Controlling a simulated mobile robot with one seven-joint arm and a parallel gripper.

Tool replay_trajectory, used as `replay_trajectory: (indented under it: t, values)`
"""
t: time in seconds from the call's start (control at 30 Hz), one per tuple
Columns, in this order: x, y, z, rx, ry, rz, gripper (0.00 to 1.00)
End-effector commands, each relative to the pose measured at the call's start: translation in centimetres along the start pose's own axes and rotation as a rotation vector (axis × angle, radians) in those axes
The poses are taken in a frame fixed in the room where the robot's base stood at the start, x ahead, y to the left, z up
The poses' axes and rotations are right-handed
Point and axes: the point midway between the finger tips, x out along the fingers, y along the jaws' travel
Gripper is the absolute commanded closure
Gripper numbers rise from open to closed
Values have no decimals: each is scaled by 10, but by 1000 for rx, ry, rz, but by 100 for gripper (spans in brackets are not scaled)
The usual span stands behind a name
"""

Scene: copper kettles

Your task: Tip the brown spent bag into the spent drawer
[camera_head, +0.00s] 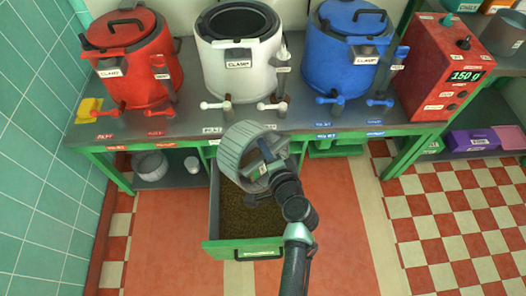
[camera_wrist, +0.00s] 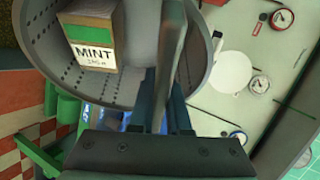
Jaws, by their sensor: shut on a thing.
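My gripper (camera_wrist: 165,100) is shut on the grey bar-like handle of a perforated grey basket (camera_head: 236,160); the basket also shows in the wrist view (camera_wrist: 135,75). In the head view the basket is strongly tilted above the open spent drawer (camera_head: 243,246). The drawer has a green front and grey walls and holds dark brown loose material. In the wrist view a brown bag (camera_wrist: 88,22) with a green band and a white MINT label lies inside the basket against its wall. I cannot clearly make out the bag in the head view.
Red (camera_head: 130,60), white (camera_head: 240,65) and blue (camera_head: 347,60) kettles stand on the counter behind, their taps projecting forward. A red scale (camera_head: 440,75) reads 150 g. A pot (camera_head: 150,165) sits on the low shelf. The floor right of the drawer is clear.

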Motion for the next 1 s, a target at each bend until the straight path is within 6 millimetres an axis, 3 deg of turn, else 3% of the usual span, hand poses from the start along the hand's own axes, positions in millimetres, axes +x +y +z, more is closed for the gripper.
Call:
replay_trajectory:
  t: [1.0]
  values:
    - [-2, 33, -2, 106, 3, -259, 100]
